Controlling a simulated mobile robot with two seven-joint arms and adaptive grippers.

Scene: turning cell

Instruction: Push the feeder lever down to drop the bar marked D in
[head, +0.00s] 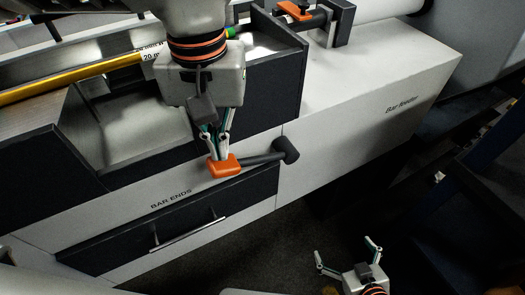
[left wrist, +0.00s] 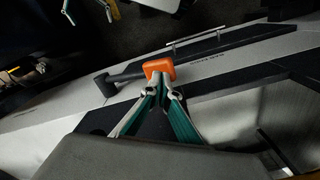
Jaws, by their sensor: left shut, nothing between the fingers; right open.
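The feeder lever has a dark arm (head: 262,159) on a dark pivot and an orange knob (head: 224,166) at its left end. It lies nearly level, with the knob slightly lower than the pivot in the head view. My left gripper (head: 221,153) is shut and empty, its fingertips at the top of the knob; contact is hard to tell. In the left wrist view the closed fingertips (left wrist: 161,84) meet the edge of the orange knob (left wrist: 158,68). A golden bar (head: 70,79) lies at the upper left; its tag reads 20 mm, and no D is readable. My right gripper (head: 347,254) is open and empty at the lower right.
The white bar feeder cabinet (head: 365,120) extends right of the lever. A dark drawer (head: 180,222) marked BAR ENDS, with a bar handle, lies below. Another orange-topped clamp (head: 294,10) is at the top. Open floor lies in front of the cabinet.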

